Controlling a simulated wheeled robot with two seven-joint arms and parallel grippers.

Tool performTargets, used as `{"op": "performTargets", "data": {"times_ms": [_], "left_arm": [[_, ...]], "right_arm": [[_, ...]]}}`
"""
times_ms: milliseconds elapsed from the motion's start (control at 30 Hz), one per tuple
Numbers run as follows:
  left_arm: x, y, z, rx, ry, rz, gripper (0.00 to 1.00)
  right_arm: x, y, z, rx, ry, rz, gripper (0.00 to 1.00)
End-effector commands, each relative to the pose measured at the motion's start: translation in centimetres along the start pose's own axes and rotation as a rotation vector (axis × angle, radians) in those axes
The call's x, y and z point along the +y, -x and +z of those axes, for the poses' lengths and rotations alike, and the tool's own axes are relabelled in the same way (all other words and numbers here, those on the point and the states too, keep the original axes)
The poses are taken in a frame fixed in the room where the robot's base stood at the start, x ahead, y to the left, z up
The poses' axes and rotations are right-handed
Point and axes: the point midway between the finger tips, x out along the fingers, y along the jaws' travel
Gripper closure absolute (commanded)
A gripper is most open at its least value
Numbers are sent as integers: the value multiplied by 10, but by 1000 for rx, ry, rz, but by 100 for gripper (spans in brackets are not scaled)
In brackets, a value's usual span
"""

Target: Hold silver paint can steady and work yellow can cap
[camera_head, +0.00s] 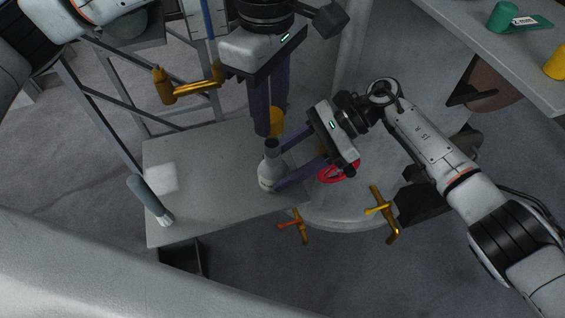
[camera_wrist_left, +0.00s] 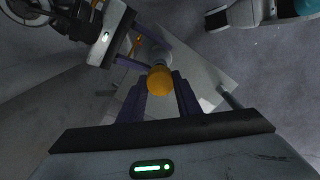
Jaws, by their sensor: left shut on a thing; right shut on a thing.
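The silver paint can (camera_head: 267,178) stands near the right edge of a small grey table (camera_head: 205,190). It looks upright, with a narrow dark neck at its top. My right gripper (camera_head: 277,166) comes from the right and is shut on the can. The yellow cap (camera_head: 277,121) is between the purple fingers of my left gripper (camera_head: 269,130), which is shut on it from above. The cap looks just above or behind the neck, apart from it. In the left wrist view the cap (camera_wrist_left: 160,80) hides most of the can (camera_wrist_left: 162,59).
A grey-handled brush (camera_head: 150,200) lies on the left of the table, beside a whitish patch (camera_head: 162,178). A red ring (camera_head: 338,172) and brass valve handles (camera_head: 383,214) are to the right. A workbench (camera_head: 510,60) fills the upper right. The table's middle is clear.

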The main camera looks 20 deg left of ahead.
Motion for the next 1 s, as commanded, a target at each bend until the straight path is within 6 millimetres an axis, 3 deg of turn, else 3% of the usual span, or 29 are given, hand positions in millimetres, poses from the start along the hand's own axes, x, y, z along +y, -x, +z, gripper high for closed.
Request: {"op": "performTargets", "data": {"times_ms": [1000], "left_arm": [[0, -8, 0, 0, 0, 0, 92]], "right_arm": [[0, -1, -3, 3, -1, 0, 99]]}}
